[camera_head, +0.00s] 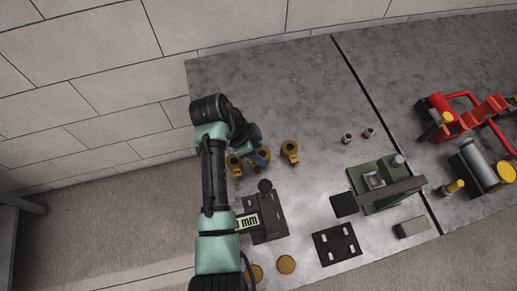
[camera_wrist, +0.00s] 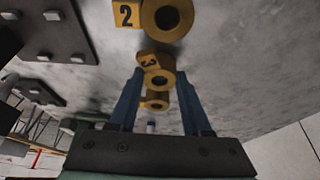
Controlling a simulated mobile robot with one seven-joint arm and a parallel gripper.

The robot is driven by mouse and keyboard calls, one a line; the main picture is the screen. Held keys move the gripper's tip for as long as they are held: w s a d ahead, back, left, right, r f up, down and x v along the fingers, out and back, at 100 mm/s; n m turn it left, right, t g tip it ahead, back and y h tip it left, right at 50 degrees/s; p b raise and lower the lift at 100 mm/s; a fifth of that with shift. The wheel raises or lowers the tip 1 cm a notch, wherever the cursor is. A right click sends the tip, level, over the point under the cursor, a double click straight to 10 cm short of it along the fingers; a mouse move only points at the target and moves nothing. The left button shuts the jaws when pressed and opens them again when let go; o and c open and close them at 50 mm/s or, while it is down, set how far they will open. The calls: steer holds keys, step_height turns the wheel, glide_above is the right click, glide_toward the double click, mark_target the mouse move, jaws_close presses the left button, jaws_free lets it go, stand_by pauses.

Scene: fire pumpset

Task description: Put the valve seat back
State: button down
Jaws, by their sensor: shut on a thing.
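My gripper (camera_wrist: 160,78) has blue fingers. It is shut on a yellow ring-shaped piece (camera_wrist: 161,79) beside a tag with the number 3, near the fingertips; I cannot tell for sure if this is the valve seat. Another yellow ring (camera_wrist: 157,101) shows behind it between the fingers. A larger yellow ring (camera_wrist: 168,16) with a 2 tag lies beyond the fingertips. In the head view my gripper (camera_head: 258,158) is low over the grey table among yellow ring pieces, one (camera_head: 290,151) to its right and one (camera_head: 234,165) to its left. My arm partly hides this spot.
A green fixture (camera_head: 376,187) with a flat bar stands to the right. A black slotted plate (camera_head: 337,244) lies in front of it. Two small cylinders (camera_head: 347,138) stand behind. A red frame assembly (camera_head: 470,112) is at far right. Yellow discs (camera_head: 286,264) lie near the front edge.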

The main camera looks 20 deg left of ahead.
steer(key=shift+f, duration=0.2)
steer(key=shift+c, duration=1.6)
jaws_free()
steer(key=shift+r, duration=0.25)
steer(key=v, duration=1.1)
steer(key=shift+a+r+p, duration=0.2)
steer(key=shift+r+p, duration=0.1)
steer(key=shift+r, duration=0.05)
steer(key=shift+s, duration=0.1)
